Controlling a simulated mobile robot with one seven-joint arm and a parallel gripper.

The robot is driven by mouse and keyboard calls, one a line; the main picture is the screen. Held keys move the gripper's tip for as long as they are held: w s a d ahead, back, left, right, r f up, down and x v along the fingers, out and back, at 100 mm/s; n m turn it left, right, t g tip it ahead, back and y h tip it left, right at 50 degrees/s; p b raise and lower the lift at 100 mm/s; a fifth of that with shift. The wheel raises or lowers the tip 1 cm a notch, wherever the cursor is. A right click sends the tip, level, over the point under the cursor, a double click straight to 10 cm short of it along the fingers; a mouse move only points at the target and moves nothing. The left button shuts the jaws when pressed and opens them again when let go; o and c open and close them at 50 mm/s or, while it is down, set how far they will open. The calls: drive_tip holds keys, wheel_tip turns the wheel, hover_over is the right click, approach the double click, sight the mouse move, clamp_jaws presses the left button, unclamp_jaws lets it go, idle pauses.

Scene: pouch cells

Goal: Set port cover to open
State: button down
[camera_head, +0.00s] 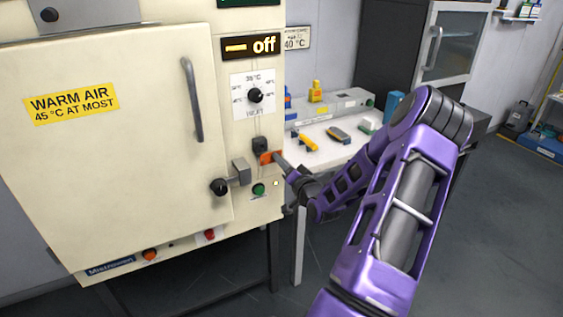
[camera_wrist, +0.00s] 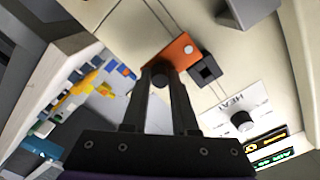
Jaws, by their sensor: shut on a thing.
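The port cover is taken to be the orange plate (camera_head: 266,158) low on the front of the cream warm-air cabinet, near its right edge. In the wrist view the orange plate (camera_wrist: 181,50) lies on the cabinet face, across thin parallel lines like guides. My gripper (camera_head: 278,160) reaches it from the right. In the wrist view my gripper (camera_wrist: 160,78) is shut on a dark round knob at the plate's edge. My fingers hide part of the plate.
The closed cabinet door (camera_head: 110,130) has a grey handle (camera_head: 192,100) and a latch with a black knob (camera_head: 220,187) left of the plate. A temperature dial (camera_head: 254,96) is above. A white bench (camera_head: 325,150) with several small items stands behind at right.

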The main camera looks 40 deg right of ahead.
drive_tip(key=shift+f, duration=0.1)
drive_tip(key=c, duration=0.7)
unclamp_jaws()
drive_tip(key=v, duration=1.7)
drive_tip(key=shift+s+a+p, duration=0.15)
drive_tip(key=shift+s+p, duration=0.05)
drive_tip(key=shift+p, duration=0.2)
